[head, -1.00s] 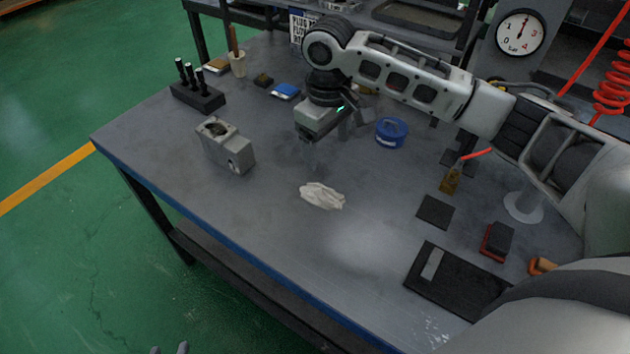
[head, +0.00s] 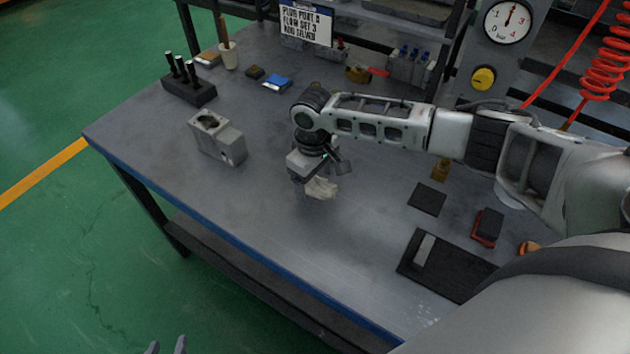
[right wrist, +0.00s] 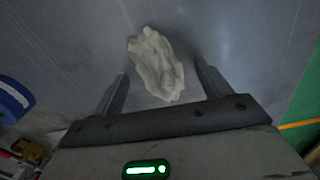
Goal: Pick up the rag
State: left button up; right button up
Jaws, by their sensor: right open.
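The rag (head: 321,188) is a crumpled off-white cloth lying on the grey workbench (head: 270,220). In the head view my right gripper (head: 312,185) is right above it and hides part of it. In the right wrist view the rag (right wrist: 156,64) lies ahead of the open right gripper (right wrist: 163,76), its near end between the two fingertips, with a gap on each side. My left gripper (head: 166,346) shows only as fingertips at the bottom edge of the head view, off the bench.
A grey metal valve block (head: 216,138) stands left of the rag. A black holder (head: 188,88) with upright black pieces is behind it. A dark tray (head: 448,264) and a red-black block (head: 488,226) lie to the right. The bench front is clear.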

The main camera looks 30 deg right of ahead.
jog(key=c, duration=1.1)
jog(key=shift+o, duration=0.2)
jog(key=shift+r, duration=0.4)
notch_tip(320, 180, up, 2)
jog(key=shift+r+b, duration=0.15)
jog(key=shift+b, duration=0.2)
jog(key=s+a+r+b, duration=0.1)
jog(key=s+a+r, duration=0.3)
jog(key=a+r, duration=0.6)
jog(key=a, duration=0.3)
jog(key=shift+a, duration=0.25)
